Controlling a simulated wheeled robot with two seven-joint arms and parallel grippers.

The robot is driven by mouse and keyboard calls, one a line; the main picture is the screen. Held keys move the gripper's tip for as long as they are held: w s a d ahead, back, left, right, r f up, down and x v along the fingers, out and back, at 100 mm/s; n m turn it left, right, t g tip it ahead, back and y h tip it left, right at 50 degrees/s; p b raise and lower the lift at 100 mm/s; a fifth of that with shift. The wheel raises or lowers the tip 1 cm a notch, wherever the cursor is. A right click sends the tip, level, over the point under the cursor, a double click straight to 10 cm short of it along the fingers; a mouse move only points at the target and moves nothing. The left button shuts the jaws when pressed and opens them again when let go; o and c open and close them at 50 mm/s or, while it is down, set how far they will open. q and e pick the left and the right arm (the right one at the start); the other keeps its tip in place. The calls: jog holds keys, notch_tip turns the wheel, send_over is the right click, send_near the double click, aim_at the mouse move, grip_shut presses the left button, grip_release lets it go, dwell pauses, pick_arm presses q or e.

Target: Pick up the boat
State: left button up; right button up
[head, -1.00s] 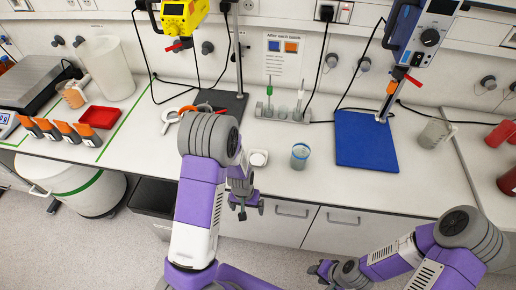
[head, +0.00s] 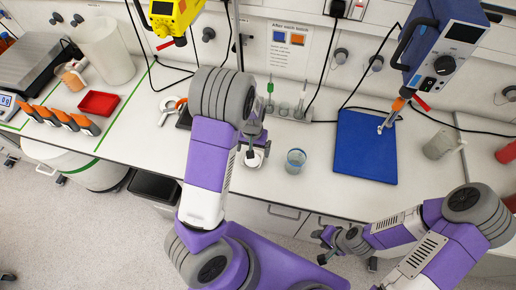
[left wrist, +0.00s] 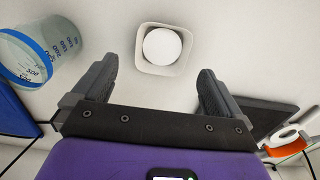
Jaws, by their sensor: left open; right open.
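The boat is a small white square dish (head: 257,159) with a round white fill, sitting on the white bench top. It shows whole in the left wrist view (left wrist: 142,62), beyond the fingertips and roughly centred between them. My left gripper (head: 252,143) is open and empty close to the boat; in the head view it partly covers the dish. In the left wrist view, its two dark fingers (left wrist: 153,88) stand wide apart, not touching the boat. My right gripper (head: 342,243) is open and empty, low in front of the bench.
A beaker with blue marks (head: 295,161) stands just right of the boat. A blue mat (head: 365,150) lies farther right. A small rack (head: 286,113) with upright tools stands behind. A dark plate and white ring (head: 169,105) lie to the left.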

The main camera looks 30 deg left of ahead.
pick_arm(q)
jog(key=f, duration=0.7)
jog(key=shift+a, duration=0.25)
jog(key=shift+c, duration=0.2)
jog(key=c, duration=0.8)
jog(key=shift+r, duration=5)
